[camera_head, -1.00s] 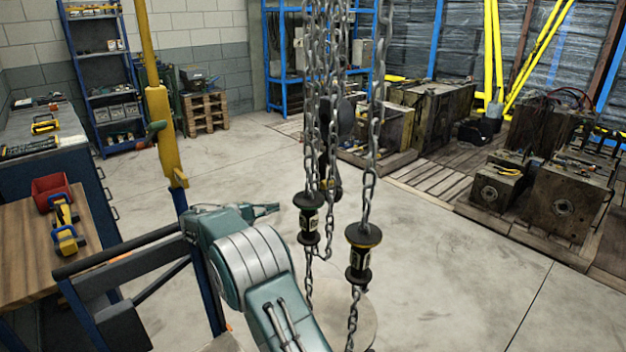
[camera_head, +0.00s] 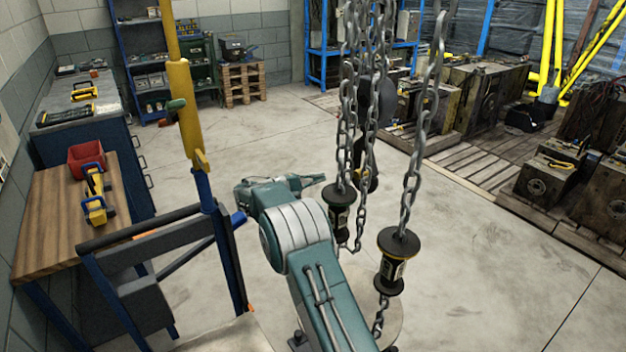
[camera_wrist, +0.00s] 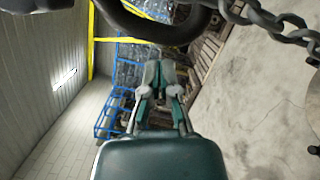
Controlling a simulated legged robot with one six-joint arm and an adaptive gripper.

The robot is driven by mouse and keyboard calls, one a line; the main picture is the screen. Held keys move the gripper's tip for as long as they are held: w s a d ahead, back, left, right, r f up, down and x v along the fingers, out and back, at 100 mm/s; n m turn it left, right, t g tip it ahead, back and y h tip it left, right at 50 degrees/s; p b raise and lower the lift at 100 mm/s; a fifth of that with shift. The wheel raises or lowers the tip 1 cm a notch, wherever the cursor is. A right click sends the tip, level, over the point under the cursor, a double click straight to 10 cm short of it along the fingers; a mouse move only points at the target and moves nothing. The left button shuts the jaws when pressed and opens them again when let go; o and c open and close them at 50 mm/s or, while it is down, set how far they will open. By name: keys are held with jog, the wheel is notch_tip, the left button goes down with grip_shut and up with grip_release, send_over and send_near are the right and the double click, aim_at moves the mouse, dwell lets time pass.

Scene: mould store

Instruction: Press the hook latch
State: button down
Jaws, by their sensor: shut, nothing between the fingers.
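My gripper (camera_head: 316,180) is shut and empty, its fingers pointing right toward the hanging chains in the head view. In the wrist view my gripper (camera_wrist: 159,72) shows its two fingertips close together. A dark hook (camera_head: 367,172) hangs behind the chains, to the right of my gripper, and is partly hidden by them. In the wrist view a thick dark curved piece (camera_wrist: 150,29), likely the hook, arches across the top above the fingertips. I see no contact with it. I cannot make out the hook latch clearly in either view.
A chain (camera_wrist: 265,22) crosses the wrist view's top right. A yellow post (camera_head: 184,105) and dark rail stand left, near a wooden bench (camera_head: 60,225). Bare floor (camera_head: 480,250) lies right.

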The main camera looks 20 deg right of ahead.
jog(key=d, duration=0.6)
jog(key=shift+s+r, duration=0.1)
jog(key=shift+r, duration=0.2)
jog(key=shift+n, duration=0.4)
jog(key=s, duration=0.2)
jog(key=s+d+r, duration=0.1)
jog(key=s, duration=0.1)
jog(key=shift+r, duration=0.1)
jog(key=shift+s+a, duration=0.1)
jog(key=shift+s, duration=0.05)
